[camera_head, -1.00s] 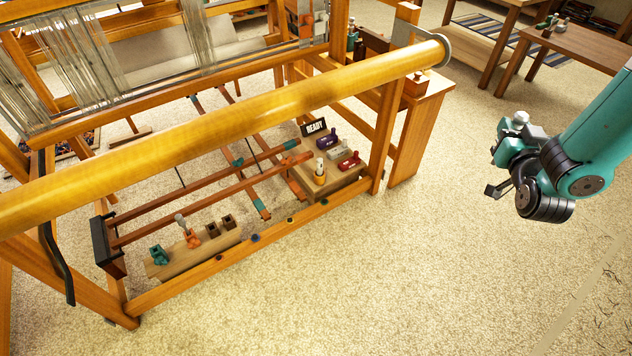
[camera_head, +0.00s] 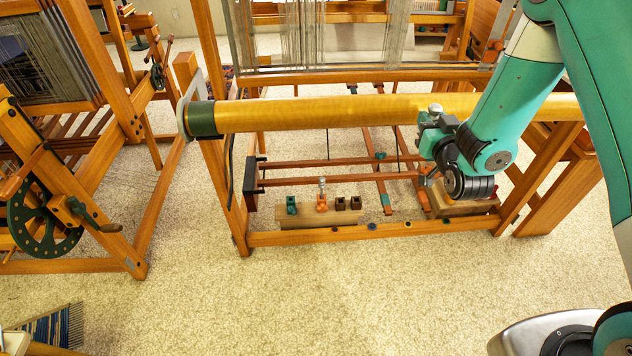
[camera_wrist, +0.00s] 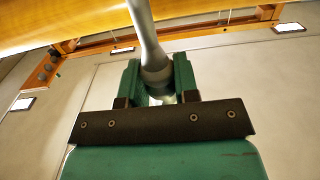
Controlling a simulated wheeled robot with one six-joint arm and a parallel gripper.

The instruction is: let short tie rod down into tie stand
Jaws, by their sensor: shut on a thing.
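My gripper (camera_wrist: 156,78) is shut on a pale grey metal rod (camera_wrist: 147,30) in the wrist view. The teal jaws close around its rounded, thicker part, and its shaft runs out of the top of the picture. I take it for the short tie rod. In the head view my gripper (camera_head: 433,122) is before the yellow beam, with a silver knob at its top. Below left, a wooden block carries a teal holder (camera_head: 292,205), an orange holder (camera_head: 322,204) with a grey-tipped piece upright in it, and two brown holders (camera_head: 348,203). I cannot tell which is the tie stand.
The thick yellow beam (camera_head: 300,114) runs across behind my gripper. A lower wooden rail (camera_head: 300,237) runs in front of the holders. My arm partly hides a second wooden block (camera_head: 470,208) at right. Another loom with a dark wheel (camera_head: 45,215) stands left. The front carpet is open.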

